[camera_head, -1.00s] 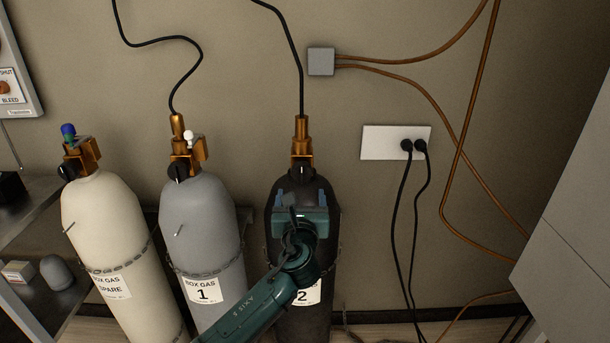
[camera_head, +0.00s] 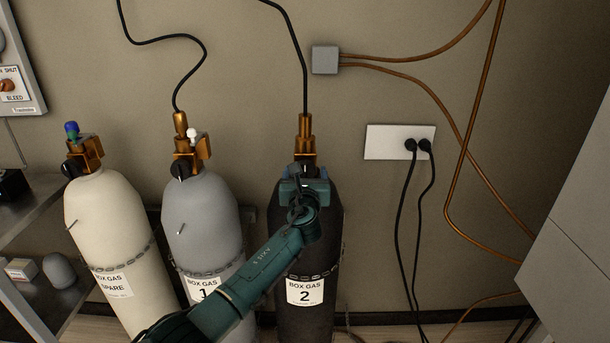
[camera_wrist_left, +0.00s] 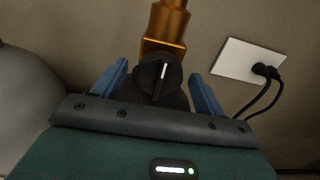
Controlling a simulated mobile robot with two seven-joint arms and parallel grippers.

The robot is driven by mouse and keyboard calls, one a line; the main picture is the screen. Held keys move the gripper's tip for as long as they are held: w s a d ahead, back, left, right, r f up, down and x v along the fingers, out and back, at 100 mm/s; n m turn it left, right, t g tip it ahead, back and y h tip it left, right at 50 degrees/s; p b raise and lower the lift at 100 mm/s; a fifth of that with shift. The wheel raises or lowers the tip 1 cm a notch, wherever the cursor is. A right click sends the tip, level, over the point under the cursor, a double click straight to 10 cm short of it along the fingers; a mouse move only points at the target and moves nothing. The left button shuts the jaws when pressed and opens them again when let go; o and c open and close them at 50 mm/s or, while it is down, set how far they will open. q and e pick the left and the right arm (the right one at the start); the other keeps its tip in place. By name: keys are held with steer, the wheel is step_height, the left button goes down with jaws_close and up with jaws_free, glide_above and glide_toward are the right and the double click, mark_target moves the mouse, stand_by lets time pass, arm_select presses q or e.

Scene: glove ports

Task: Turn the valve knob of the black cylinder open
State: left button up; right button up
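The black cylinder (camera_head: 308,250) labelled "BOX GAS 2" stands upright against the wall, with a brass fitting (camera_head: 305,135) and a black hose on top. Its black valve knob (camera_wrist_left: 157,76) with a white mark shows in the left wrist view, below the brass block. My left gripper (camera_wrist_left: 160,86) is open, with one blue finger on each side of the knob and a visible gap on both sides. In the head view, my left gripper (camera_head: 305,172) covers the top of the cylinder and mostly hides the knob. My right gripper is not in view.
A grey cylinder (camera_head: 203,220) labelled 1 and a cream cylinder (camera_head: 112,230) labelled "SPARE" stand to the left. A white outlet plate (camera_head: 385,142) with two black plugs is on the wall to the right. Chains run around the cylinders.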

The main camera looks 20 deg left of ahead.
arm_select(q)
steer(key=c, duration=0.9)
